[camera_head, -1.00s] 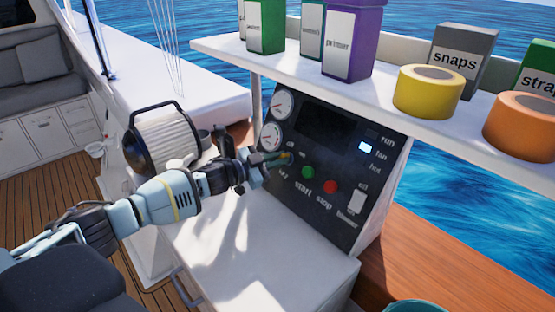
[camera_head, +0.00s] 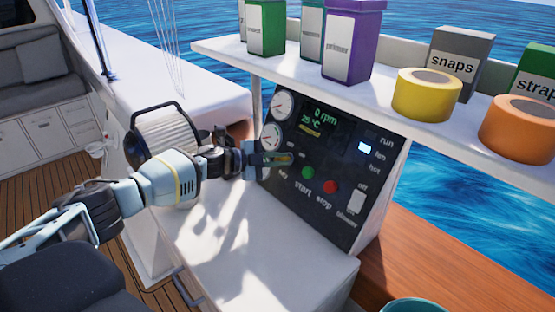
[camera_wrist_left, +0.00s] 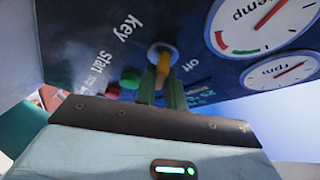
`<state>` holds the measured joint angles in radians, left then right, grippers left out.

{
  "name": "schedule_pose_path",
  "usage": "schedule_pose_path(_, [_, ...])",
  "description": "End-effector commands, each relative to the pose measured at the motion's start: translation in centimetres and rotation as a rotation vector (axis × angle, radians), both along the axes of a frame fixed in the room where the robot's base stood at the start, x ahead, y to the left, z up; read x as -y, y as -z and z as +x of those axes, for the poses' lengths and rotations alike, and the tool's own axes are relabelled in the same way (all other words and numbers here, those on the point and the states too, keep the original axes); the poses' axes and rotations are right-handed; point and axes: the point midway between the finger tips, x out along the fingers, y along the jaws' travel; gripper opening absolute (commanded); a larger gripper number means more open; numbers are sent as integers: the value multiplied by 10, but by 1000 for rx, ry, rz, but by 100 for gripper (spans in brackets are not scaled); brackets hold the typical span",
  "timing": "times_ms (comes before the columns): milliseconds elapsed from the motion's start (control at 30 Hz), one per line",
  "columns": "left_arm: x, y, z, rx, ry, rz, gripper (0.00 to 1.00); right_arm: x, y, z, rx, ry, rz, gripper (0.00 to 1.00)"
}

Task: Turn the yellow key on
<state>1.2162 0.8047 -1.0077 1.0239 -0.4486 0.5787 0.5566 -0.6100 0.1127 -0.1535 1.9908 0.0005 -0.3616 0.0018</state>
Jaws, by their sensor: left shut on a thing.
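The control panel (camera_head: 335,195) is dark and sloped. My left gripper (camera_head: 286,159) is at its left side, below the gauges. It is shut on the yellow key (camera_wrist_left: 163,66), which sits in a round metal switch in the left wrist view, between the words "Key" and "off". In the head view the fingers hide most of the key. The panel display (camera_head: 318,119) is lit and reads "0 rpm" and "25 °C". My right gripper does not show.
A green start button (camera_head: 308,173) and a red stop button (camera_head: 331,187) lie right of the gripper. A blower switch (camera_head: 357,202) is further right. A shelf (camera_head: 300,68) with boxes, yellow tape (camera_head: 425,98) and orange tape (camera_head: 517,125) overhangs the panel.

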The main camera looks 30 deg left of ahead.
Motion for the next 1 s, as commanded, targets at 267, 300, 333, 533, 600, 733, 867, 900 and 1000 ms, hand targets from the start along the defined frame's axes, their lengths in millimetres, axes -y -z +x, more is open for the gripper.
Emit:
schedule_pose_path(267, [0,0,0,4,5,10,0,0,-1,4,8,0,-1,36])
schedule_pose_path(300, [0,0,0,4,5,10,0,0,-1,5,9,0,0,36])
schedule_pose_path(333, [0,0,0,4,5,10,0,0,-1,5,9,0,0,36])
schedule_pose_path(533, [0,0,0,4,4,9,28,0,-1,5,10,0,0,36])
schedule_pose_path(600, [0,0,0,4,4,9,33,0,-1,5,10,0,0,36])
schedule_pose_path(733, [0,0,0,3,4,8,33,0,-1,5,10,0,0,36])
schedule_pose_path(867, [-1,0,-1,3,3,7,33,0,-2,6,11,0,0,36])
schedule_pose_path(900, [-2,-1,-2,3,3,8,33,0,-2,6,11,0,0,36])
schedule_pose_path(1000, [-9,-3,-9,3,2,9,33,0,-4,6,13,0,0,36])
